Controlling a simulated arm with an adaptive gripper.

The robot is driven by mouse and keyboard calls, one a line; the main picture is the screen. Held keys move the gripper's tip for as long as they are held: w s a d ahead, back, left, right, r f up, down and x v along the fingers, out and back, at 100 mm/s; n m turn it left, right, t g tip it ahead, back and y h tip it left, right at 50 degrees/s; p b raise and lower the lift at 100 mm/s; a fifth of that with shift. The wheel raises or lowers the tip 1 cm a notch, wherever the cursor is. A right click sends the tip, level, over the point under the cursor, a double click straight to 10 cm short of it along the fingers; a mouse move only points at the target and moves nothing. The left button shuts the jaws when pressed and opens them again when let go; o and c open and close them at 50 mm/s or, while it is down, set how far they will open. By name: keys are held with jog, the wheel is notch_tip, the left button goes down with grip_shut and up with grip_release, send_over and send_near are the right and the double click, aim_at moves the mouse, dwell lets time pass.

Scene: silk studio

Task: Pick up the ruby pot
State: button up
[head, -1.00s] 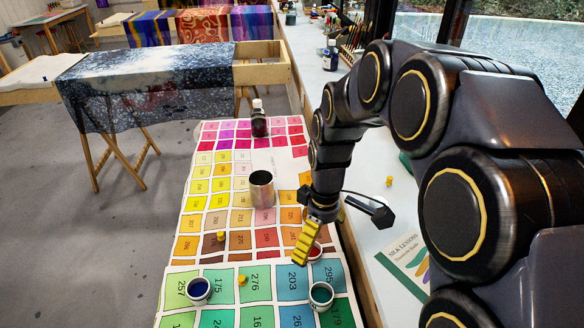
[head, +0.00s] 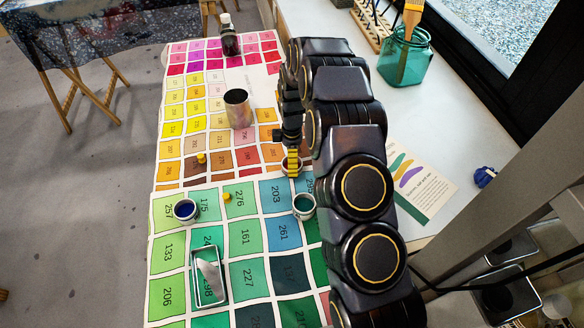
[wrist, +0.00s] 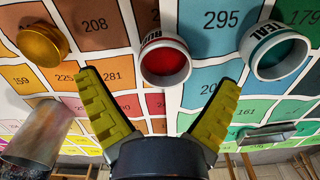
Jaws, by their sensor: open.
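The ruby pot (wrist: 166,62) is a small white-rimmed pot with red contents and a dark label. It stands on the colour chart in the wrist view, just beyond the space between my fingertips. My gripper (wrist: 158,80) is open and empty, its yellow ridged fingers spread to either side of the pot's line. In the head view my gripper (head: 292,170) points down over the chart and mostly hides the ruby pot.
A metal can (head: 239,109), a blue pot (head: 185,210), a metal tray (head: 209,279) and a dark bottle (head: 229,36) stand on the chart (head: 161,290).

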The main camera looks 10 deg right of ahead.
jog(key=f, duration=0.4)
jog(key=shift+s+f, duration=0.25)
jog(key=shift+f, duration=0.05)
jog(key=c, duration=1.2)
jog(key=shift+o, duration=0.2)
jog(key=shift+r, duration=0.15)
